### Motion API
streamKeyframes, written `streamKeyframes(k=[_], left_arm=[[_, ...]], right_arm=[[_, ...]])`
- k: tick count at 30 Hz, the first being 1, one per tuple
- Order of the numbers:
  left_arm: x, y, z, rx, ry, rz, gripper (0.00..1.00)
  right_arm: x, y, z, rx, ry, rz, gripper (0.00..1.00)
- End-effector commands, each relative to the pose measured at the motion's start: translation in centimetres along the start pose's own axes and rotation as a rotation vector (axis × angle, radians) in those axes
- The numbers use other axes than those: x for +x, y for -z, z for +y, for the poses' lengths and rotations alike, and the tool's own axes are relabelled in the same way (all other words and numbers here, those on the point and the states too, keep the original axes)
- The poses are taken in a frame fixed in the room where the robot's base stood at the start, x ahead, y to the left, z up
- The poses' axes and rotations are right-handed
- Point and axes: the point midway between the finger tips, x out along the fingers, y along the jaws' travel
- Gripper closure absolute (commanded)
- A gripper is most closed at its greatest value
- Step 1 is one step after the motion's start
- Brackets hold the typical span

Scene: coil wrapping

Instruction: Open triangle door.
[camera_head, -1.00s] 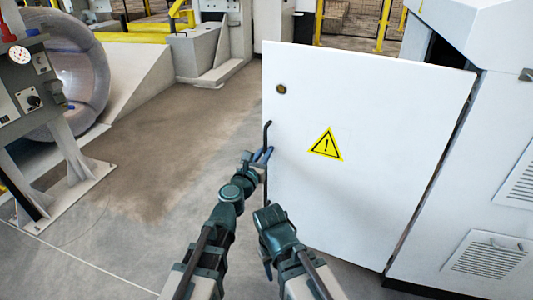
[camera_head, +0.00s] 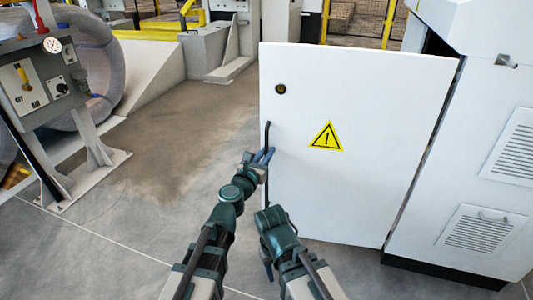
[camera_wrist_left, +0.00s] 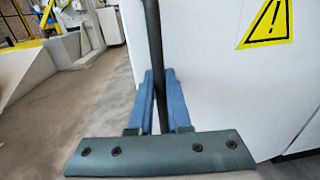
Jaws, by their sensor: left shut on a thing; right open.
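The white cabinet door (camera_head: 360,190) carries a yellow triangle warning sign (camera_head: 326,137) and stands ajar, with a dark gap along its right side against the cabinet. The sign also shows in the left wrist view (camera_wrist_left: 268,24). A dark vertical bar handle (camera_head: 268,140) runs along the door's left edge. My left gripper (camera_head: 262,157) is at this handle; in the left wrist view its blue fingers (camera_wrist_left: 159,98) are shut around the bar. My right gripper (camera_head: 267,270) is lower, in front of the door's lower left, and holds nothing visible; its fingers are partly hidden.
The white cabinet body (camera_head: 480,140) with vents stands at the right. A control panel (camera_head: 40,75) on a grey stand and a large wrapped coil (camera_head: 95,65) are at the left. The concrete floor (camera_head: 150,190) left of the door is clear.

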Motion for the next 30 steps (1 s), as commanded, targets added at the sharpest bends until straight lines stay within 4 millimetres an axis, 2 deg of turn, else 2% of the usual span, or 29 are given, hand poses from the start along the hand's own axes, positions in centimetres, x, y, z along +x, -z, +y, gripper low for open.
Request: streamKeyframes(k=[3, 4, 6, 20, 30], left_arm=[[0.0, 0.0, 0.2, 0.000, -0.004, 0.000, 1.00], [0.0, 0.0, 0.2, 0.000, -0.004, 0.000, 0.82], [0.0, 0.0, 0.1, 0.000, -0.004, 0.000, 0.72], [-0.6, 0.0, 0.0, 0.000, -0.001, 0.000, 0.72], [-4.4, 0.0, 0.1, 0.000, 0.000, 0.000, 0.72]], right_arm=[[0.0, 0.0, 0.0, 0.000, 0.000, 0.000, 0.50], [0.0, 0.0, 0.0, 0.000, 0.000, 0.000, 0.50], [0.0, 0.0, 0.0, 0.000, 0.000, 0.000, 0.50], [0.0, 0.0, 0.0, 0.000, 0.000, 0.000, 0.50], [0.0, 0.0, 0.0, 0.000, 0.000, 0.000, 0.50]])
